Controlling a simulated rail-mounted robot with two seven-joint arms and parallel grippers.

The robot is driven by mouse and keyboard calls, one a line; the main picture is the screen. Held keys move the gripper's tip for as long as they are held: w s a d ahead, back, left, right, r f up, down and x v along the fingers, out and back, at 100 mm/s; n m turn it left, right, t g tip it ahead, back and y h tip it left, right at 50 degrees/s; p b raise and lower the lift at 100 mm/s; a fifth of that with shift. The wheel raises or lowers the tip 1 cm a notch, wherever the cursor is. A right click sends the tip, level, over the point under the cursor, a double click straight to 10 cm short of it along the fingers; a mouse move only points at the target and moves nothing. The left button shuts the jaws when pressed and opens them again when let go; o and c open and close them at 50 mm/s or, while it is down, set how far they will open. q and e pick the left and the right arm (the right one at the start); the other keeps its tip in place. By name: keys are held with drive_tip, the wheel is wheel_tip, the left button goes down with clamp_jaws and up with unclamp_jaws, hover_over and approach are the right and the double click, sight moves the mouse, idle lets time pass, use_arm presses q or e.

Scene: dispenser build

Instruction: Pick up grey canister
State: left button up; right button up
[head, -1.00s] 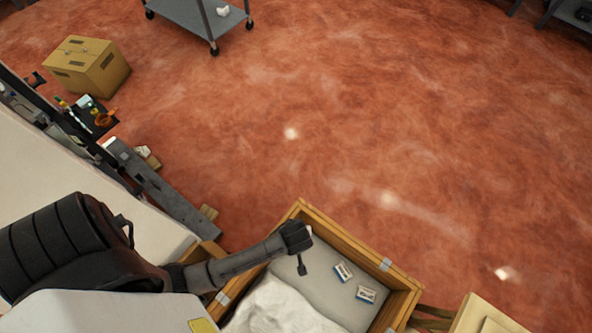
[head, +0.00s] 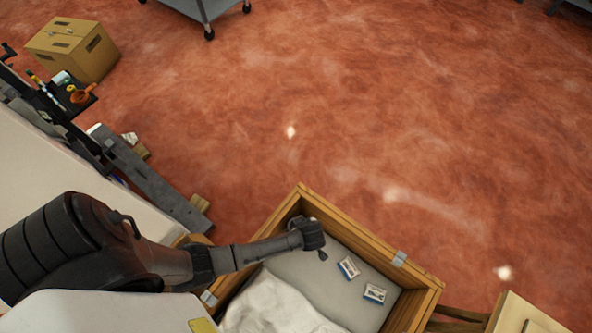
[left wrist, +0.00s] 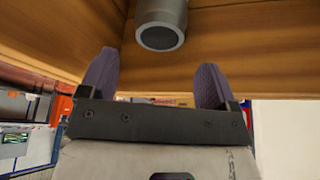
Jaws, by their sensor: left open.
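The grey canister (left wrist: 161,24) shows at the top of the left wrist view, its dark round end facing the camera, with wood behind it. My left gripper (left wrist: 155,80) is open; its two purple-grey fingers point towards the wood, one to each side below the canister. The space between the fingers is empty, and the canister appears beyond and above the fingertips. In the head view my left gripper (head: 318,246) is over the inside of a wooden crate (head: 376,238), near its back corner. I cannot make out the canister clearly there. My right gripper is not in view.
The crate holds a white lumpy sack (head: 275,306) and two small blue-and-white boxes (head: 348,267). Its wooden walls surround the gripper closely. A wooden drawer unit (head: 530,315) stands at right. A cardboard box (head: 72,50) is at back left. The red floor beyond is mostly clear.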

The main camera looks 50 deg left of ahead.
use_arm(q)
drive_tip(key=shift+b+x, duration=0.4)
drive_tip(key=shift+x, duration=1)
drive_tip(key=b+x, duration=0.3)
drive_tip(key=x, duration=0.2)
drive_tip(key=shift+f, duration=0.1)
drive_tip(key=shift+c, duration=0.4)
drive_tip(key=c, duration=0.7)
clamp_jaws()
